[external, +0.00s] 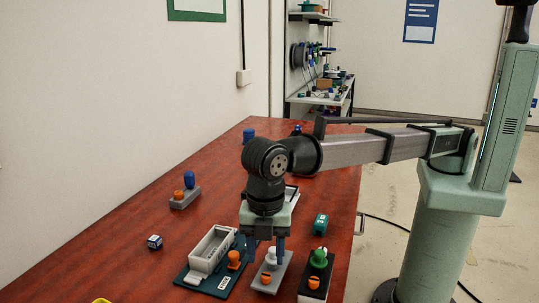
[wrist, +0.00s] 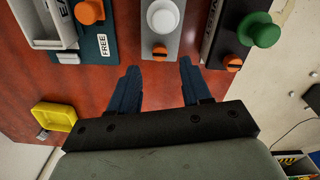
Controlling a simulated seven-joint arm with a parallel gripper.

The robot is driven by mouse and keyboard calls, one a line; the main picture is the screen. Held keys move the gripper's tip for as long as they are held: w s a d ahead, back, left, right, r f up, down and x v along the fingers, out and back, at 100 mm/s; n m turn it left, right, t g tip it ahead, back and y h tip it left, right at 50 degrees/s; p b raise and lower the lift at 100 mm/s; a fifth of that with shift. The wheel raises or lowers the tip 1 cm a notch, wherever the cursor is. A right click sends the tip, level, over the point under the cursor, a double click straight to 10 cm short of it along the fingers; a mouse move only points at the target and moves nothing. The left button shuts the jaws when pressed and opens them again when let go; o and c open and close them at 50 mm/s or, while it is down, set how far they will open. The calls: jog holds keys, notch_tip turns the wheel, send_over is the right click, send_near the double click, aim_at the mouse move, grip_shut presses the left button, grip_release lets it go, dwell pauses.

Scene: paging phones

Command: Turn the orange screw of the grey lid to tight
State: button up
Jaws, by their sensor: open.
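The grey lid (wrist: 149,33) is a narrow plate with a white knob (wrist: 162,15) and the orange screw (wrist: 159,50) near its end closest to me. In the external view the grey lid (external: 277,278) lies on the table under my gripper, with the orange screw (external: 266,278) toward the front. My gripper (wrist: 159,69) is open and empty, its two dark blue fingers pointing at the screw's end of the lid. In the wrist view the screw appears just beyond and between the fingertips. In the external view my gripper (external: 265,256) partly hides the lid.
Right of the lid is a black box (external: 311,293) with a green knob (wrist: 262,33) and its own orange screw (wrist: 236,62). Left is a teal board (wrist: 96,47) with an orange knob (wrist: 89,11) and grey tray. A yellow container (wrist: 54,117) sits front left.

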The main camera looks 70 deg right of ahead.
aim_at(266, 275)
jog(key=shift+f, duration=2.6)
jog(key=shift+c, duration=0.4)
grip_shut()
